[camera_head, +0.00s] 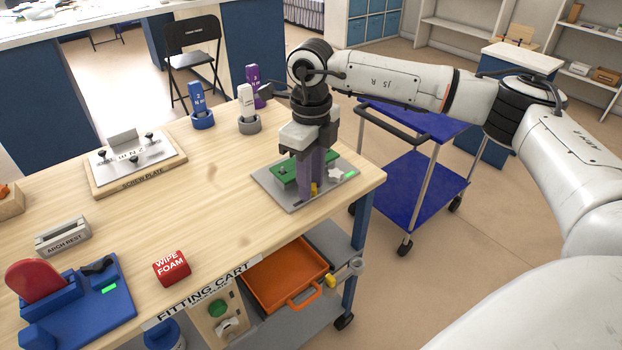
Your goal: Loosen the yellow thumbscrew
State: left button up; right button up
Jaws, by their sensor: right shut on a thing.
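The yellow thumbscrew (314,188) shows as a small yellow patch low between my right gripper's fingers, at the front of a grey plate (268,184) with a green block (284,174) on it. My right gripper (312,190) points straight down over this plate and is shut on the thumbscrew. The fingers hide most of the thumbscrew and part of the green block. My left gripper is not in view.
The plate lies near the wooden cart top's right corner. A screw plate (108,182), arch rest (63,240), wipe foam (172,268) and blue fixture (110,309) stand leftward. Several upright tools in round holders, including a white one (245,98), stand behind. An orange tray (258,281) is below.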

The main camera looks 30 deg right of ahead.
jog(key=o, duration=1.1)
jog(key=shift+c, duration=0.2)
notch_tip(320, 180, up, 10)
jog(key=shift+r, duration=0.15)
